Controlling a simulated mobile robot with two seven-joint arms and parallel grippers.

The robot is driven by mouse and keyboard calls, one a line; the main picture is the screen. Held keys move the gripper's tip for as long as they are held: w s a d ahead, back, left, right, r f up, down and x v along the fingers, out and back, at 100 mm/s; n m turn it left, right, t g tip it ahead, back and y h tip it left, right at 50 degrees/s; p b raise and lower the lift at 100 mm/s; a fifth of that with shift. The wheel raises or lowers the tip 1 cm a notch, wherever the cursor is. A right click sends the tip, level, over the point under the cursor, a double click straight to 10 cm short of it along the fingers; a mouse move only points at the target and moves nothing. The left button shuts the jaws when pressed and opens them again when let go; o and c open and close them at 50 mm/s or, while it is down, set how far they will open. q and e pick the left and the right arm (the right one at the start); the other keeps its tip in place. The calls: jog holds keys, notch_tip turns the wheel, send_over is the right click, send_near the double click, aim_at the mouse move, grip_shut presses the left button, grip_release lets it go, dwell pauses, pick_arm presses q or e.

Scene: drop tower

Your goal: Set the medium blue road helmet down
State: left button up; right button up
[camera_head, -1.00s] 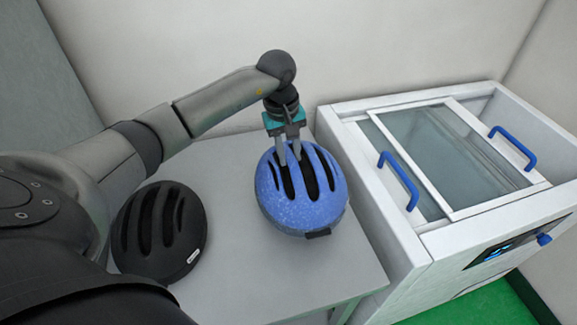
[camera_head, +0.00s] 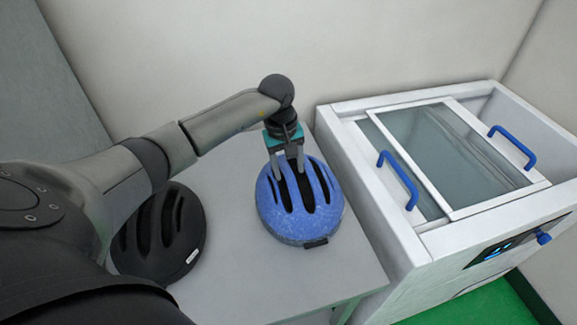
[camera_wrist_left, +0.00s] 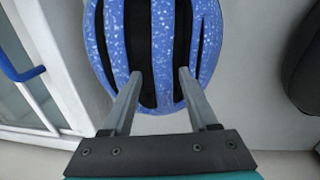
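The blue speckled road helmet (camera_head: 315,215) rests on the grey table beside the white cabinet, its vented top facing up. My left gripper (camera_head: 289,176) is right above it, pointing down. Its two fingers stand apart at the helmet's top, near the vents. In the left wrist view, the fingers (camera_wrist_left: 159,72) are spread over the helmet (camera_wrist_left: 115,40), with a dark vent and a blue rib between them. I cannot tell whether the tips still touch the shell. My right gripper is not in view.
A black helmet (camera_head: 165,240) lies on the grey table (camera_head: 240,270) to the left, partly behind my arm. A white cabinet (camera_head: 395,240) with a glass lid (camera_head: 435,150) and blue handles stands close on the right. The table's front is clear.

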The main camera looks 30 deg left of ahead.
pick_arm(q)
notch_tip(320, 180, up, 12)
jog(key=s, duration=0.1)
jog(key=shift+a, duration=0.45)
